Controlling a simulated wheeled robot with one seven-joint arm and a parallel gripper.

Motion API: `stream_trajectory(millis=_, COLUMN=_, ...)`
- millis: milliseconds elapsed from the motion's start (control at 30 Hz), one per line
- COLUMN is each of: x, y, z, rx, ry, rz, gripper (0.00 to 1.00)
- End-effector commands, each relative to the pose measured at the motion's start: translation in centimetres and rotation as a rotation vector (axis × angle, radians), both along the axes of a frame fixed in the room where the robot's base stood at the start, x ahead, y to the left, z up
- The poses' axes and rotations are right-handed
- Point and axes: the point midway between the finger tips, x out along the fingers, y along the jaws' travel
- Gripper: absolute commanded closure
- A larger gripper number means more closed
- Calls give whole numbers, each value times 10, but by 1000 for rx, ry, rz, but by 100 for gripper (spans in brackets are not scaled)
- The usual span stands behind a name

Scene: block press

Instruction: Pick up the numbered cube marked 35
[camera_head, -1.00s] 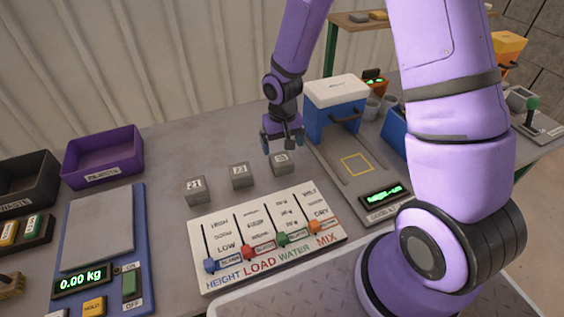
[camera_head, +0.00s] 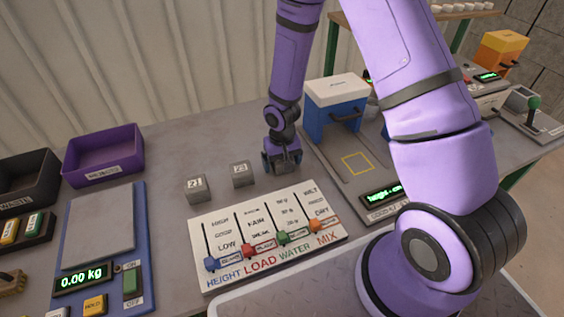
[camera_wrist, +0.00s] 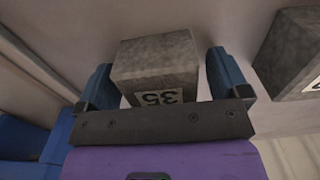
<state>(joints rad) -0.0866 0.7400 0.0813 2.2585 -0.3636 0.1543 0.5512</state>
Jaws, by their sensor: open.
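The cube marked 35 (camera_wrist: 158,58) is grey, with a white label that appears upside down in the wrist view. It sits between the two blue fingers of my gripper (camera_wrist: 160,88), which are open on either side of it. A narrow gap shows at the left finger and a small one at the right.
A white slider panel (camera_head: 262,262) lies in front of my gripper. A blue and white press (camera_head: 337,105) stands to the right behind it. A scale (camera_head: 103,225) and a purple bin (camera_head: 103,158) are at the left. Another grey cube (camera_wrist: 292,50) is beside the right finger.

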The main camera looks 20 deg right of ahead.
Motion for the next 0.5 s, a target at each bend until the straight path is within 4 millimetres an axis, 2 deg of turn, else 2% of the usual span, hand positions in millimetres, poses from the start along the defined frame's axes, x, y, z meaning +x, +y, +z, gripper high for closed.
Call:
stream_trajectory(millis=133, x=0, y=0, z=0, rx=0, ry=0, rz=0, gripper=6)
stream_trajectory(millis=400, x=0, y=0, z=0, rx=0, ry=0, rz=0, gripper=68)
stream_trajectory(millis=433, x=0, y=0, z=1, rx=0, ry=0, rz=0, gripper=72)
stream_trajectory(millis=500, x=0, y=0, z=1, rx=0, ry=0, rz=0, gripper=72)
